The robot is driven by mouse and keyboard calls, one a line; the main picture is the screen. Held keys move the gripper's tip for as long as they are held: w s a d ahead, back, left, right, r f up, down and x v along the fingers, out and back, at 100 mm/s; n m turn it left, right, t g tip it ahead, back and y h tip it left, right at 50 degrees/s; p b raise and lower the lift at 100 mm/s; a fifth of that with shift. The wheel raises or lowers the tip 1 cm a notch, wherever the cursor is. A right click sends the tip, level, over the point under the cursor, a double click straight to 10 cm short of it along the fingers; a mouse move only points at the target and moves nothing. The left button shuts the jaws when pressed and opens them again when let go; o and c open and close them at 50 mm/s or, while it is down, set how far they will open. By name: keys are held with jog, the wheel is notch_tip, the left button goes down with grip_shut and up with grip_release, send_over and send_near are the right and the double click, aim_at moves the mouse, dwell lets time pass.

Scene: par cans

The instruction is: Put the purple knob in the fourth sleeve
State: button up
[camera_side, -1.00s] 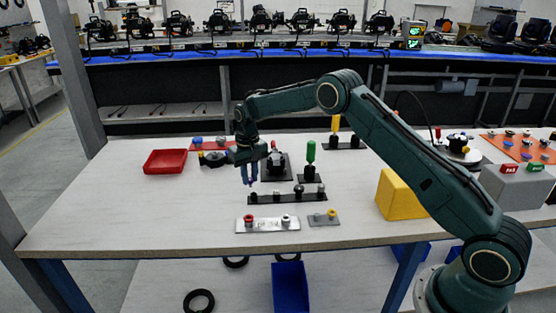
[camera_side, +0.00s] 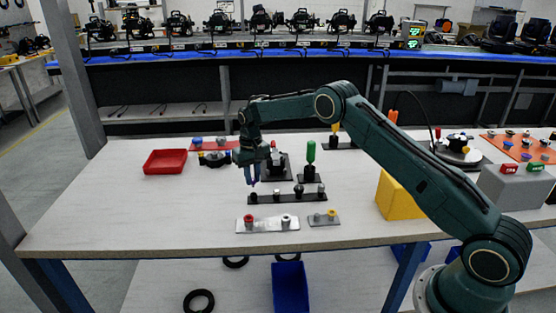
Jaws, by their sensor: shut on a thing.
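My gripper (camera_side: 252,176) points down over the left end of a black strip (camera_side: 288,197) and is shut on a small, dark purple thing, which I take to be the purple knob (camera_side: 253,184). The fingers hide most of it. It appears to be above the strip, but I cannot tell the exact height. The black strip carries several short upright sleeves in a row, the rightmost (camera_side: 321,190) at its right end. Some sleeves look dark and some show silvery tops; they are too small to tell whether they are filled.
A silver plate (camera_side: 267,224) and a grey plate (camera_side: 324,219) with small knobs lie in front. A green-handled tool (camera_side: 311,154) stands behind the strip. A red tray (camera_side: 165,161) is at left, a yellow block (camera_side: 397,197) at right. The left front table is clear.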

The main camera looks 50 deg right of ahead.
jog(key=shift+f, duration=2)
jog(key=shift+f, duration=0.1)
jog(key=o, duration=0.5)
jog(key=o, duration=0.5)
jog(key=shift+o, duration=0.2)
notch_tip(320, 180, up, 14)
dwell(0.3)
